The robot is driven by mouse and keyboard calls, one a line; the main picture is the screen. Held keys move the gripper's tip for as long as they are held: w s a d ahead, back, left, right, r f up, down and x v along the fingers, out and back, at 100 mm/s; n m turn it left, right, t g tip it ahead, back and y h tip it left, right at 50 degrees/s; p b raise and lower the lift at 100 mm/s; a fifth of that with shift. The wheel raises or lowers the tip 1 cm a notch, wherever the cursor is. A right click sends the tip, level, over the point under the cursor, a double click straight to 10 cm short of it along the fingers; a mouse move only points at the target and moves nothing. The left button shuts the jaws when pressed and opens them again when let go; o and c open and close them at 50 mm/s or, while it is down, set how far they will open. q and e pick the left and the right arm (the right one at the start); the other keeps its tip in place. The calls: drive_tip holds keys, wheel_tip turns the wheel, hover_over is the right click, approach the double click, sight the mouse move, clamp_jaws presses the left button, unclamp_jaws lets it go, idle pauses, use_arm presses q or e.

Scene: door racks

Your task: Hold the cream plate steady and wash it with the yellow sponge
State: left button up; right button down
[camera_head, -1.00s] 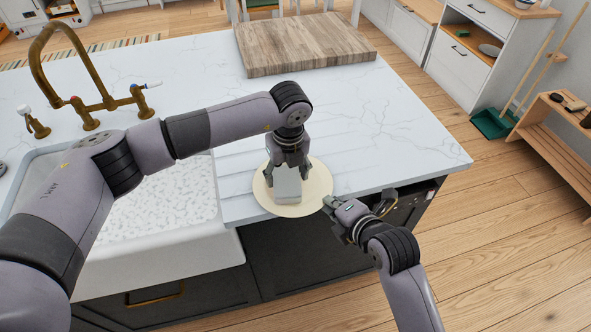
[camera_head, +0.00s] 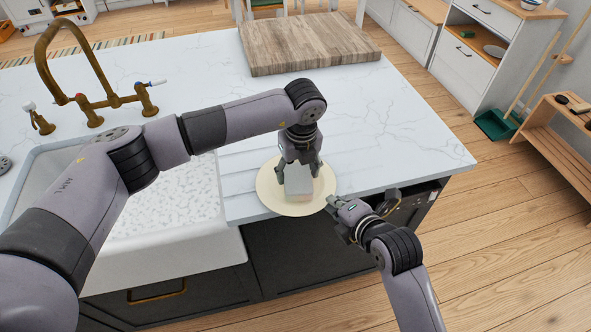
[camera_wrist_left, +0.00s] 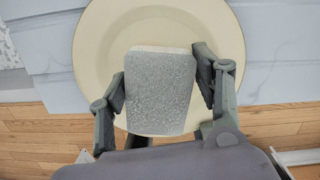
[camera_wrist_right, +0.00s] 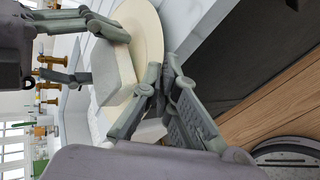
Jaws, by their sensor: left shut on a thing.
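The cream plate (camera_head: 268,189) lies flat at the counter's front edge, its front rim by the edge. The sponge (camera_head: 298,183) rests on the plate's middle; it looks like a pale grey block with a cream edge. My left gripper (camera_head: 299,168) points down and is shut on the sponge, a finger on each side, as the left wrist view (camera_wrist_left: 160,92) shows. My right gripper (camera_head: 337,206) is at the plate's right front rim. In the right wrist view its fingertips (camera_wrist_right: 163,75) close together around the rim; the exact contact is partly hidden.
A white sink (camera_head: 165,252) with a brass tap (camera_head: 110,103) is left of the plate. A wooden board (camera_head: 305,45) lies at the back of the counter. The marble counter (camera_head: 405,125) is clear to the right. A dark cabinet front is below the plate.

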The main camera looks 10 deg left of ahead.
use_arm(q)
drive_tip(key=shift+r, duration=0.15)
drive_tip(key=shift+r, duration=1.45)
use_arm(e)
drive_tip(key=c, duration=2.3)
unclamp_jaws()
drive_tip(key=o, duration=0.6)
drive_tip(key=v, duration=1.2)
use_arm(q)
drive_tip(key=shift+c, duration=0.2)
